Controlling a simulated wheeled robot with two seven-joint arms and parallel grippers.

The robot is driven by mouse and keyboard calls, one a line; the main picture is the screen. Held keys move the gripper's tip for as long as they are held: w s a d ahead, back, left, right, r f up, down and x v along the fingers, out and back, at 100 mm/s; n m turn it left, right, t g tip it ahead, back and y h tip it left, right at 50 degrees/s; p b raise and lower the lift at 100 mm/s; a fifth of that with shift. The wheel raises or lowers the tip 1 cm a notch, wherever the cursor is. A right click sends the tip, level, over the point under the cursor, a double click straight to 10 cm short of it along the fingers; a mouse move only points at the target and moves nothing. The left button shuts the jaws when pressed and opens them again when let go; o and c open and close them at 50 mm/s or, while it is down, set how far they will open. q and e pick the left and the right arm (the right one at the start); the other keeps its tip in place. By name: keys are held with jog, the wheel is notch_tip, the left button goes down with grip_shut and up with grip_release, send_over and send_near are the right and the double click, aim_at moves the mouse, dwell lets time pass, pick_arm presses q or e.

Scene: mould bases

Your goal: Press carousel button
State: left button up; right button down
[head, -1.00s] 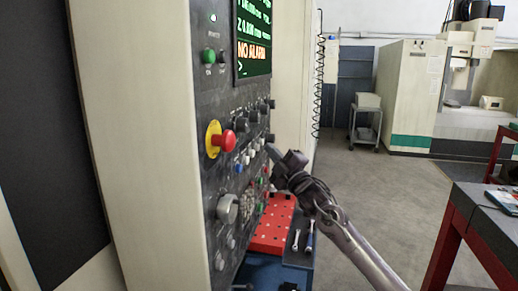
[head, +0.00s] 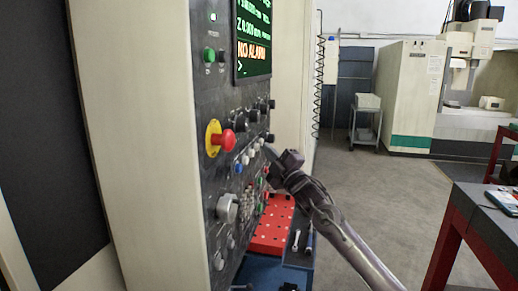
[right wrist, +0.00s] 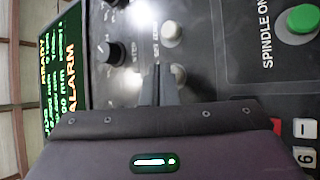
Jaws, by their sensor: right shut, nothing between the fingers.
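The machine's dark control panel (head: 222,180) stands on the left in the head view, with several knobs and small buttons. My right gripper (head: 269,153) is shut and empty, its tips close to the panel's right edge beside a row of small buttons (head: 250,155). In the right wrist view the shut fingertips (right wrist: 165,72) lie beside a pale round button (right wrist: 178,75), which they partly cover. Another pale button (right wrist: 172,33) is above it. I cannot read which label is the carousel's, nor tell whether the tips touch the button. My left gripper is not in view.
A red emergency knob (head: 227,140) on a yellow ring sticks out of the panel. A green spindle-on button (right wrist: 302,18) is right in the wrist view. The screen (head: 253,40) reads NO ALARM. A red pegboard tray (head: 272,228) is below. Open floor (head: 390,200) lies right.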

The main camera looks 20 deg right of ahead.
jog(key=shift+w+a, duration=0.2)
jog(key=shift+a, duration=0.1)
dwell(0.4)
jog(key=shift+d, duration=0.1)
jog(key=shift+s+d, duration=0.5)
jog(key=shift+d, duration=0.1)
jog(key=shift+s+d+b, duration=0.3)
jog(key=shift+s+d, duration=0.45)
jog(key=shift+d, duration=0.2)
jog(key=shift+s+d+b, duration=0.3)
jog(key=shift+s+d, duration=0.45)
jog(key=shift+d, duration=0.2)
dwell(1.4)
